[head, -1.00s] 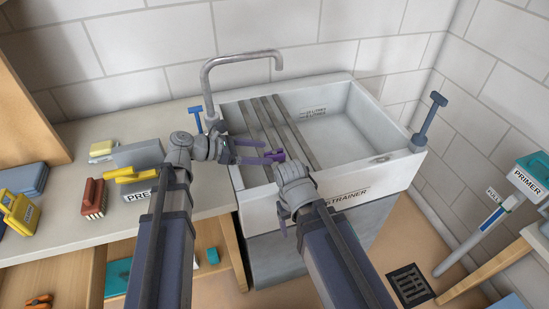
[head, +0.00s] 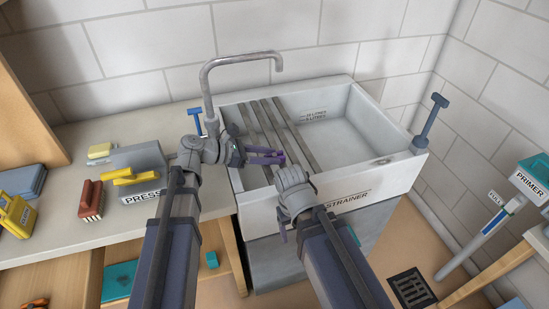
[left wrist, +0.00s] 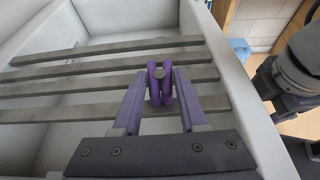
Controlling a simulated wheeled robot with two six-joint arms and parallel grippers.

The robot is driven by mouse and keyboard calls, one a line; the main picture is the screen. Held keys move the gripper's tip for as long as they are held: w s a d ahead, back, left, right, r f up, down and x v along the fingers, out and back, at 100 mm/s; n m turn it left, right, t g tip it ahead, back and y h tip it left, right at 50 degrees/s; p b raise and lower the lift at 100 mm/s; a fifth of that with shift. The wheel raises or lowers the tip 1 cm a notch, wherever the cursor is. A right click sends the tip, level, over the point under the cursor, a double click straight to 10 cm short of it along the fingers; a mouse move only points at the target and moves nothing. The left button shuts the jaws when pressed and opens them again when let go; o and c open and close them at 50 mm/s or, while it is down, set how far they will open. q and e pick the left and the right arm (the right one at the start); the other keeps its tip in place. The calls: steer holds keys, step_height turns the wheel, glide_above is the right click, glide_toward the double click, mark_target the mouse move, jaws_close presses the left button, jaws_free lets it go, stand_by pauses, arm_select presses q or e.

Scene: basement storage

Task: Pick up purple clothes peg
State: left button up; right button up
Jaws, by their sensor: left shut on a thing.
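The purple clothes peg (head: 281,158) is between the fingertips of my left gripper (head: 268,155), over the slats at the front left of the sink. In the left wrist view the peg (left wrist: 158,86) stands between the two purple fingers (left wrist: 158,96), which are shut on it, over the grey slats. I cannot tell whether the peg still touches a slat. My right arm ends in front of the sink's front wall. Its gripper is mostly hidden behind its own wrist, so its jaws do not show clearly.
The white sink (head: 375,173) has several slats (head: 291,135) across its left part, and its right part is empty. A tap (head: 207,85) rises behind its left edge. The counter to the left holds a press box (head: 142,158), a red brush (head: 90,199) and yellow items.

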mark_target(269, 156)
arm_select(q)
jaws_close()
steer(key=shift+r, duration=0.1)
step_height(269, 156, up, 10)
steer(key=p, duration=1)
